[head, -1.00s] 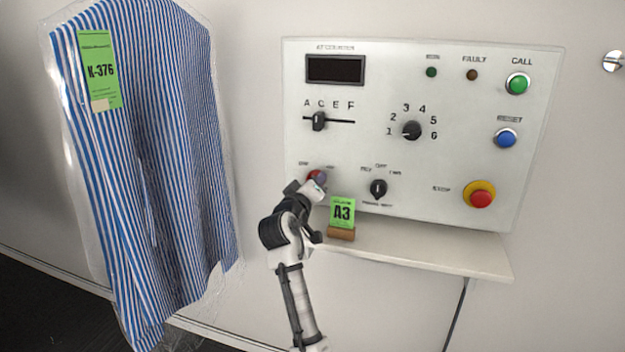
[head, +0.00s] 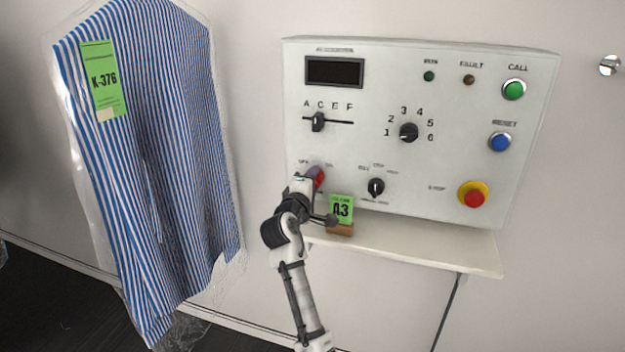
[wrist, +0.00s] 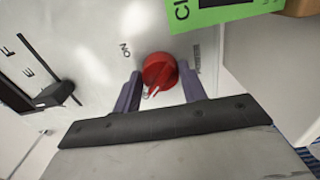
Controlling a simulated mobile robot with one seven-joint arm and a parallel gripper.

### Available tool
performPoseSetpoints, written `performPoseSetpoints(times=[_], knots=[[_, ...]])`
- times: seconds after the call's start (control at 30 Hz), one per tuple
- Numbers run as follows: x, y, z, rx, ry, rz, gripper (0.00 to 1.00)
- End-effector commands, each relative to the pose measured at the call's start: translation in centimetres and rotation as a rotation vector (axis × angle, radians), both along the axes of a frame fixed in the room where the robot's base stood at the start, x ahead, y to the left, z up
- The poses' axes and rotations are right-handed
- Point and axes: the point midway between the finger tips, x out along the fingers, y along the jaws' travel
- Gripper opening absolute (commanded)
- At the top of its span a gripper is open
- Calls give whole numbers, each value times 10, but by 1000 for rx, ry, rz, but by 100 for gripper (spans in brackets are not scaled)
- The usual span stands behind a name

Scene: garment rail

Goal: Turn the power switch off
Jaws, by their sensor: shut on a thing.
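The red round power switch (wrist: 158,68) sits at the lower left of the white control panel (head: 460,135). In the wrist view it lies between the two dark fingers of my gripper (wrist: 160,74), with an "ON" label to its upper left and "POWER" to its right. A pale pointer mark on the knob faces down toward the gripper's palm. In the head view, the switch (head: 319,181) is partly covered by my gripper (head: 314,176). My gripper is shut on the switch.
A small black selector (head: 376,187) is to the right. A bagged striped shirt (head: 160,160) hangs at left.

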Motion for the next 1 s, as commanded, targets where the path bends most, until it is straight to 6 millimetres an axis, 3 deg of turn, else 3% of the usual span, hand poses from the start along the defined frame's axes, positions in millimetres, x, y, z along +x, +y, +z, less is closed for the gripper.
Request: performPoseSetpoints(times=[0.6,0.63,0.77,1.0], knots=[[0,0,0,-37,12,0,19],[0,0,0,-37,12,0,46],[0,0,0,-36,12,0,63],[0,0,0,-35,11,0,63]])
